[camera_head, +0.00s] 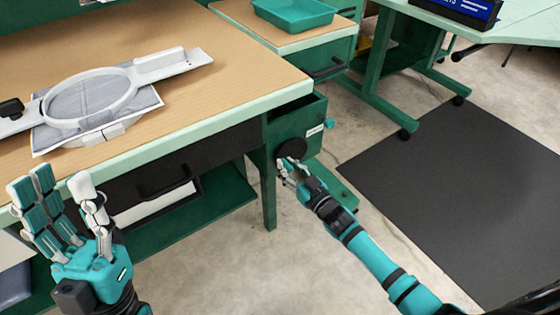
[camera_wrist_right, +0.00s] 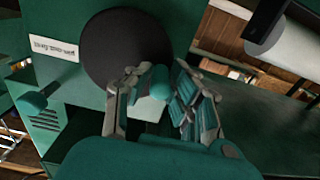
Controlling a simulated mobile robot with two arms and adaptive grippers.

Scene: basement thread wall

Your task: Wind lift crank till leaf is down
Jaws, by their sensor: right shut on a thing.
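The crank is a black disc (camera_head: 292,149) on the side of a green box (camera_head: 312,108) at the table's end. It shows large in the right wrist view (camera_wrist_right: 125,48), with a teal handle knob (camera_wrist_right: 158,82) standing off it. My right gripper (camera_head: 285,165) is at the disc's lower edge. In the right wrist view its fingers (camera_wrist_right: 160,95) are closed around the knob. A wood-topped surface (camera_head: 275,30) with a pale green edge lies beyond the box; I cannot tell whether it is the leaf. My left gripper (camera_head: 72,190) is open and empty before the table's front edge.
The wooden table (camera_head: 215,75) bears a white hoop frame (camera_head: 90,97) over grey cloth. A teal tray (camera_head: 293,12) sits on the far surface. A second teal knob (camera_head: 329,123) sticks out of the box. A dark mat (camera_head: 465,195) covers the floor at right.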

